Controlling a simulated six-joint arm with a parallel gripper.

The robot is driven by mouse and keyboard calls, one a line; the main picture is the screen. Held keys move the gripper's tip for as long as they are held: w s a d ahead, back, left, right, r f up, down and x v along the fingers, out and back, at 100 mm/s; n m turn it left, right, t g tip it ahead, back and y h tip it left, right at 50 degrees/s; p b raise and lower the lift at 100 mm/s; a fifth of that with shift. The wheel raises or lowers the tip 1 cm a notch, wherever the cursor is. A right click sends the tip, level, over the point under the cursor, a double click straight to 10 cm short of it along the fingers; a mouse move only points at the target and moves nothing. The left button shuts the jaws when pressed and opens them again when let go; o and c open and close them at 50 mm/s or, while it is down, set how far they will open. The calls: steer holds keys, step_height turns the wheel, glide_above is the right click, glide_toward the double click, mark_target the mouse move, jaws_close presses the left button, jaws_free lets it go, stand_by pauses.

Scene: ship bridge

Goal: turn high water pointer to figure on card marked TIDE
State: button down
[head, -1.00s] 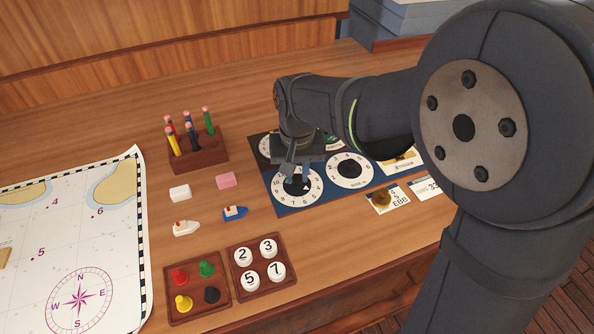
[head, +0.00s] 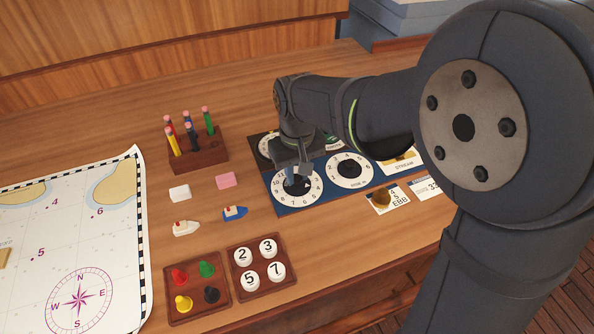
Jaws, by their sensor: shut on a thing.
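A blue board (head: 320,203) carries white numbered dials with dark centres. My gripper (head: 298,182) is over the front left dial (head: 278,199), fingers pointing down and shut on the pointer at its centre. The fingers hide most of the pointer, so I cannot read which figure it points to. A second dial (head: 350,184) to the right is uncovered. A card (head: 400,205) in front of the board reads "EBB" with figures above. A brown round thing (head: 382,195) lies on it. I cannot make out the word TIDE or the dial names.
Another card (head: 428,187) lies right of the EBB card. A pencil rack (head: 200,160), erasers (head: 226,181), small boats (head: 235,213), a tray of pawns (head: 190,302) and a tray of numbered discs (head: 262,290) stand left. A chart (head: 110,250) covers the far left.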

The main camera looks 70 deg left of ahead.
mark_target(297, 178)
steer(key=shift+r, duration=0.1)
steer(key=c, duration=1.3)
jaws_free()
steer(key=shift+o, duration=0.2)
step_height(297, 178, up, 17)
steer(key=shift+r, duration=0.2)
steer(key=shift+f, duration=0.1)
step_height(297, 178, down, 17)
steer(key=shift+f, duration=0.2)
steer(key=shift+r, duration=0.1)
